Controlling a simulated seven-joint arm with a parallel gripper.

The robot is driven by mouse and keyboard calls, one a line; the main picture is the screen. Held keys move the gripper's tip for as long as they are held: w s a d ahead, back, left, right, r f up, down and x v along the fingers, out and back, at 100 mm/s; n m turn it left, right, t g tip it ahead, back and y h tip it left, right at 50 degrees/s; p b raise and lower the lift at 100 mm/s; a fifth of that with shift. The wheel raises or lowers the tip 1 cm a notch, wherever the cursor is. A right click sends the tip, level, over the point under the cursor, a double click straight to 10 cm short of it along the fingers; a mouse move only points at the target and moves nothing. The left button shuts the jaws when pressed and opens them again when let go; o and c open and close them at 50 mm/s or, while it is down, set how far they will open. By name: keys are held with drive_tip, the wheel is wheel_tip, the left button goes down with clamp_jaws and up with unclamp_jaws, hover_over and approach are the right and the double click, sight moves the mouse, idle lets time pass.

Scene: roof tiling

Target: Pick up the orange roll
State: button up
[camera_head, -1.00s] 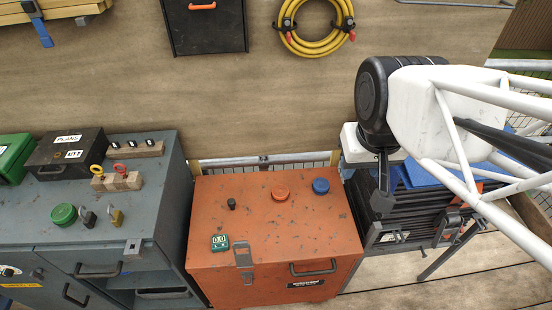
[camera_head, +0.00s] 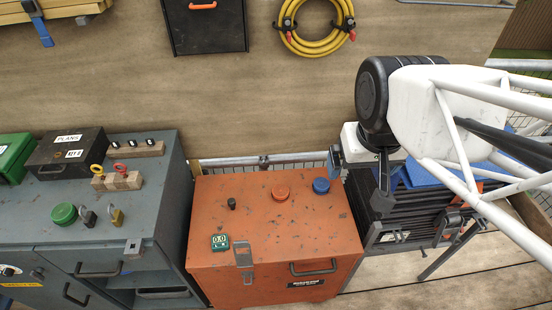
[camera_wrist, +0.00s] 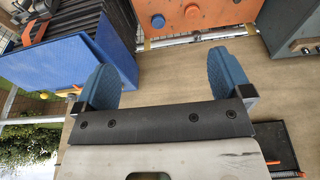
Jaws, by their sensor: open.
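The orange roll (camera_head: 280,193) looks like a short round disc lying flat on top of the orange box (camera_head: 225,192). A similar blue roll (camera_head: 321,186) lies just right of it. In the wrist view the orange roll (camera_wrist: 193,11) is at the top edge, beside the blue roll (camera_wrist: 158,21). My gripper (camera_wrist: 160,72) is open with its two blue fingers wide apart and nothing between them. It is apart from the orange roll. In the head view my wrist hides most of the gripper; a bluish finger (camera_head: 335,157) shows at its left.
A dark knob (camera_head: 231,203) and a green gauge (camera_head: 220,242) are also on the box top. A grey cabinet (camera_head: 165,215) with several items stands left. A black drawer unit (camera_head: 375,212) with a blue top stands right. A wooden wall is behind.

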idle(0.3)
drive_tip(key=m+g+y, duration=0.1)
drive_tip(key=m+y, duration=1.3)
drive_tip(key=m, duration=0.5)
hover_over(288, 191)
wheel_tip(288, 191, down, 39)
drive_tip(key=shift+s+r, duration=0.1)
drive_tip(key=shift+r, duration=0.05)
drive_tip(key=shift+f, duration=0.4)
drive_tip(key=shift+f, duration=0.1)
drive_tip(key=shift+f, duration=1.85)
drive_tip(key=shift+f, duration=0.1)
